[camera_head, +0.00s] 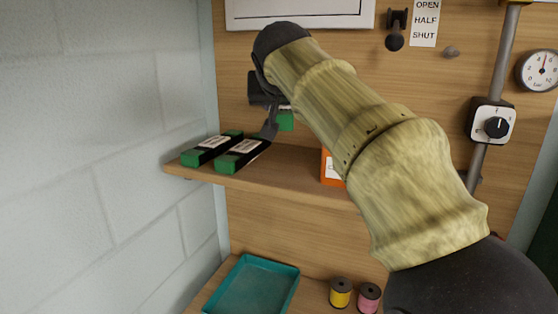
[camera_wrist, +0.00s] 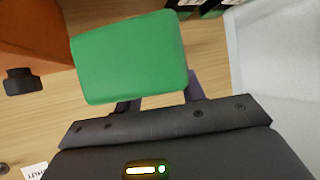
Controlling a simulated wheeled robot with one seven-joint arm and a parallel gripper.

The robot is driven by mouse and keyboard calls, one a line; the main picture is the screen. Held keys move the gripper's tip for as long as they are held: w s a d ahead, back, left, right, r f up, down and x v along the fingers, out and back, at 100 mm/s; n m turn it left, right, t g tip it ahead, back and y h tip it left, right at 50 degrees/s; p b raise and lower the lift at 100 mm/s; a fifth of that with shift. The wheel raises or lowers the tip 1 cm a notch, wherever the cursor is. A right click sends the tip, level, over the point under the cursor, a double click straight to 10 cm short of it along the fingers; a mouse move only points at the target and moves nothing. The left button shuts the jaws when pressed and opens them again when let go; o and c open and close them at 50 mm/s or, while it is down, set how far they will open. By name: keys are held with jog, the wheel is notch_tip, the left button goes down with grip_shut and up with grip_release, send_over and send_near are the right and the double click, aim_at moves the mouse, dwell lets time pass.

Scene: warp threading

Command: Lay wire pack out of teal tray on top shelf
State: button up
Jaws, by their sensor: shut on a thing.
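My gripper (camera_head: 272,122) is above the top shelf (camera_head: 280,175), shut on a wire pack whose green end (camera_head: 286,121) shows just behind the fingers. In the wrist view this green pack (camera_wrist: 130,58) fills the space in front of my gripper (camera_wrist: 160,98), and the rest of it is hidden. It appears held above the shelf. Two other green and black packs with white labels, a left one (camera_head: 212,148) and a right one (camera_head: 242,155), lie side by side at the shelf's left end. The teal tray (camera_head: 262,263) on the lower surface looks empty.
An orange box (camera_head: 330,170) stands on the top shelf, partly behind my arm; bare shelf lies between it and the packs. Yellow (camera_head: 341,293) and pink (camera_head: 368,297) spools stand right of the tray. A white wall (camera_head: 110,150) borders the left.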

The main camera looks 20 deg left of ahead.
send_over(281, 165)
jog(key=shift+f, duration=3.1)
jog(key=shift+f, duration=1.85)
jog(key=shift+f, duration=0.15)
jog(key=o, duration=1.3)
